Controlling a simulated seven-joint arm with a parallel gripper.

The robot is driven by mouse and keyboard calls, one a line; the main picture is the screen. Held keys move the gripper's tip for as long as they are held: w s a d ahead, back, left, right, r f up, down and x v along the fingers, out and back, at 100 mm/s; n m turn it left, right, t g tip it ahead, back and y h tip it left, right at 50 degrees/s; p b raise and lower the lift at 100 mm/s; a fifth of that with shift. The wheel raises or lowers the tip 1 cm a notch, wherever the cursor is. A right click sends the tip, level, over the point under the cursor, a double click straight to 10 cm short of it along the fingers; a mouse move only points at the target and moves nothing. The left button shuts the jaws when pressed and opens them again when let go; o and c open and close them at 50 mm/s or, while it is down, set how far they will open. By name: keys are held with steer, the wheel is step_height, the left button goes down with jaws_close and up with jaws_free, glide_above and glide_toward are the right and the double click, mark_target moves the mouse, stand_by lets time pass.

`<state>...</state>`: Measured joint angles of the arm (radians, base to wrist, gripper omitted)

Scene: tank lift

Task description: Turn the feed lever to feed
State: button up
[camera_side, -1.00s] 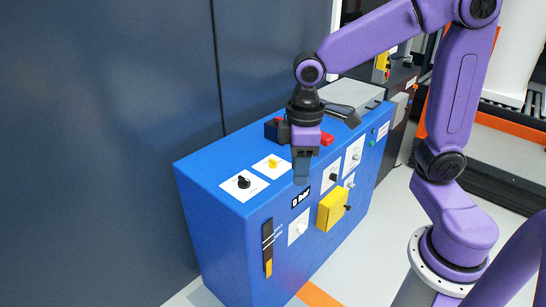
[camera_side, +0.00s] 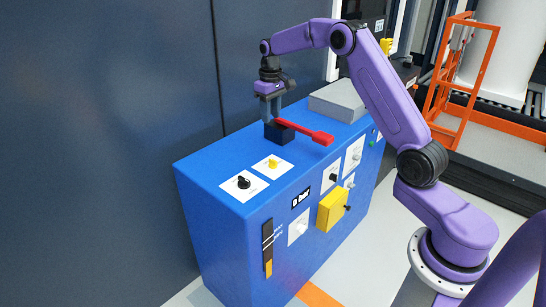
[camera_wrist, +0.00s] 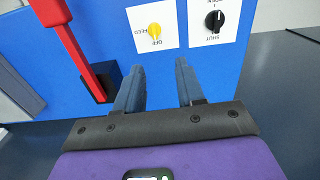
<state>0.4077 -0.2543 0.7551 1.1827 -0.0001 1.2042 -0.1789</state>
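A small yellow knob (camera_side: 272,163) sits on a white plate on top of the blue cabinet; in the wrist view the yellow knob (camera_wrist: 155,31) has the words FEED and OFF beside it. A large red lever (camera_side: 308,133) on a black block (camera_side: 285,137) lies behind it; the red lever (camera_wrist: 66,40) shows at left in the wrist view. My gripper (camera_side: 271,118) points down at the black block's rear side. In the wrist view my gripper (camera_wrist: 159,68) is open with nothing between its fingers. Which way the yellow knob points is unclear.
A black knob (camera_side: 243,182) on a white plate is near the blue cabinet's (camera_side: 215,180) left corner. A grey box (camera_side: 340,100) stands on the top at the far end. A yellow box (camera_side: 332,208) juts from the front. A dark wall (camera_side: 110,130) rises behind.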

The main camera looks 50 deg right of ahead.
mark_target(273, 160)
steer(key=f, duration=0.6)
steer(key=d+f, duration=0.1)
steer(key=f, duration=1)
steer(key=shift+w+d+f, duration=0.15)
steer(key=shift+d+f, duration=0.05)
steer(key=shift+f, duration=0.2)
jaws_close()
